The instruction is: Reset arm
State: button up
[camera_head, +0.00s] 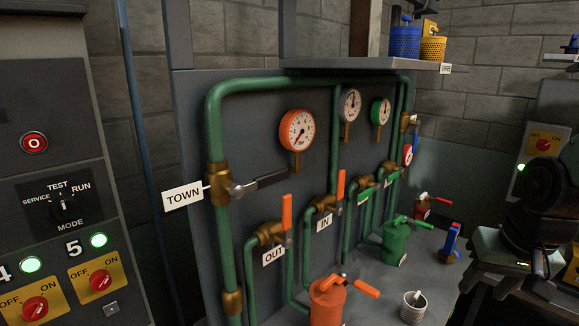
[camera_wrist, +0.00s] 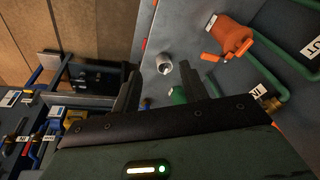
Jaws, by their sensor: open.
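My gripper (camera_wrist: 168,92) shows in the wrist view with its two dark fingers spread apart and nothing between them in its grasp. Beyond the fingers are a white cup (camera_wrist: 164,64), an orange canister (camera_wrist: 232,37) and part of a green canister (camera_wrist: 178,96). They look apart from the fingers.
In the head view, a pipe panel carries an orange gauge (camera_head: 297,130) and valves with orange handles. The orange canister (camera_head: 327,302), green canister (camera_head: 396,242) and white cup (camera_head: 413,307) stand on the grey bench. A control cabinet (camera_head: 50,90) is at left. A shelf (camera_head: 345,64) holds blue and yellow baskets.

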jog(key=s+a+f+n+g+b, duration=0.3)
jog(key=s+a+n, duration=0.7)
jog(key=s+a, duration=0.5)
jog(key=a, duration=0.3)
jog(key=shift+s+f+n+b, duration=0.25)
jog(key=shift+f+n+b, duration=0.05)
jog(key=shift+f+b, duration=0.1)
